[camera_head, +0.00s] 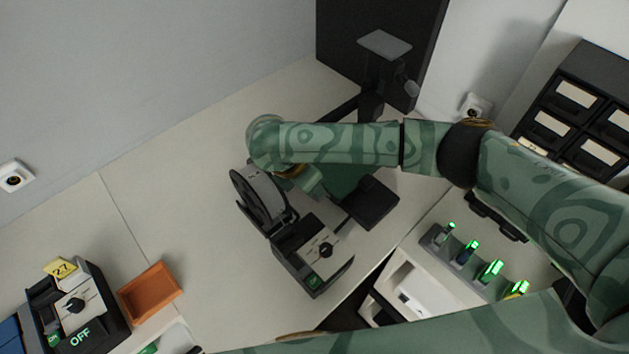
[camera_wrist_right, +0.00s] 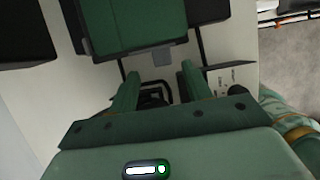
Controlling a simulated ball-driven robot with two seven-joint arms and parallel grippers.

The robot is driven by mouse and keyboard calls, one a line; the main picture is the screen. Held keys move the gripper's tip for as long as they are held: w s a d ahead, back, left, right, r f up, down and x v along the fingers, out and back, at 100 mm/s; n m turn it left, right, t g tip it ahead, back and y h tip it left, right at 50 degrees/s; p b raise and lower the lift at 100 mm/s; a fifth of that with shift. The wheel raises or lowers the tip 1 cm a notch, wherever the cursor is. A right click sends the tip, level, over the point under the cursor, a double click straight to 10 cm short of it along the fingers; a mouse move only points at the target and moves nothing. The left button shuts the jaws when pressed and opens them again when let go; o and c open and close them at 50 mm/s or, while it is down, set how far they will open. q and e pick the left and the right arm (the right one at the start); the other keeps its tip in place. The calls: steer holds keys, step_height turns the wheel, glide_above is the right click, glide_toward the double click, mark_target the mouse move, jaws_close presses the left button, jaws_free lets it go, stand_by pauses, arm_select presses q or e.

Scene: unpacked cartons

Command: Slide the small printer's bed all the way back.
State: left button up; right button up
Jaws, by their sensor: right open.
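A small dark machine, which looks like the small printer, stands mid-table in the head view, with a light front panel (camera_head: 318,247), a knob, a green display and a round black disc (camera_head: 263,197). My right forearm hides part of it. A dark green plate, likely its bed (camera_wrist_right: 140,25), fills the top of the right wrist view, with a small grey tab (camera_wrist_right: 162,57) at its near edge. My right gripper (camera_wrist_right: 160,73) is open, its fingers on either side of the tab's line; contact cannot be told. My left gripper is not in view.
A black plate (camera_head: 371,203) lies beside the machine. A second device marked OFF (camera_head: 88,305) and an orange tray (camera_head: 150,291) are at lower left. A rack with green lights (camera_head: 468,252) and a drawer unit (camera_head: 585,110) are right. The table's left middle is clear.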

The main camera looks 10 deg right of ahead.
steer(key=p+v, duration=0.3)
steer(key=v, duration=0.8)
steer(key=shift+w, duration=0.1)
